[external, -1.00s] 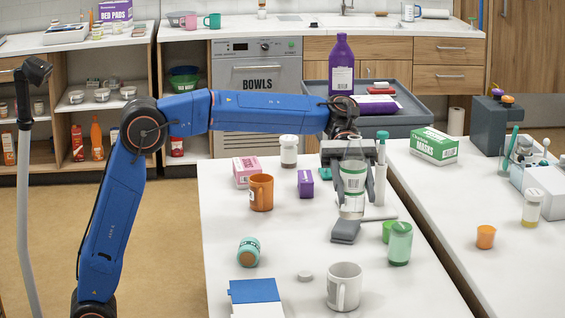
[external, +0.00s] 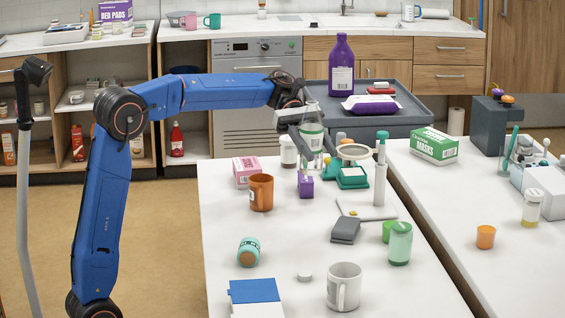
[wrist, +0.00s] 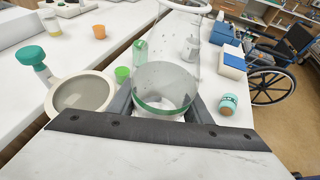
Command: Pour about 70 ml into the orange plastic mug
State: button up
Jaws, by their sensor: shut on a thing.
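The orange mug (external: 261,194) stands upright on the white table, in front of a pink box. In the wrist view the clear vessel (wrist: 165,78) sits between my two fingers. The liquid level in it is hard to make out. The orange mug does not show in the wrist view.
A purple box (external: 306,187) is just below the vessel. A white-capped jar (external: 288,152) and the pink box (external: 247,171) stand near the mug. A teal jar (external: 249,251) and a white mug (external: 344,287) are in front.

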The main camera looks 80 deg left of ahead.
jog(key=s+a+n+t+y, duration=0.1)
jog(key=s+a+n+t, duration=0.1)
jog(key=s+a, duration=0.5)
jog(key=s+a+n+t+y, duration=0.1)
jog(key=s+a+t, duration=0.15)
jog(key=a, duration=0.85)
jog(key=shift+g, duration=0.55)
jog(key=shift+s+d+f, duration=0.1)
jog(key=shift+d+f, duration=0.05)
jog(key=shift+f, duration=1.15)
jog(key=shift+s+d+f, duration=0.1)
jog(key=shift+d+f, duration=0.05)
jog(key=shift+f, duration=1.15)
jog(key=w+a+f+m+t+y, duration=0.1)
jog(key=a+f+m+y, duration=0.3)
jog(key=y, duration=0.9)
jog(key=shift+a+f+m, duration=0.15)
jog(key=shift+a+m, duration=0.8)
jog(key=shift+m, duration=0.15)
jog(key=shift+a+m+t+y+p, duration=0.1)
jog(key=shift+m+t+y+p, duration=0.2)
jog(key=shift+y, duration=0.5)
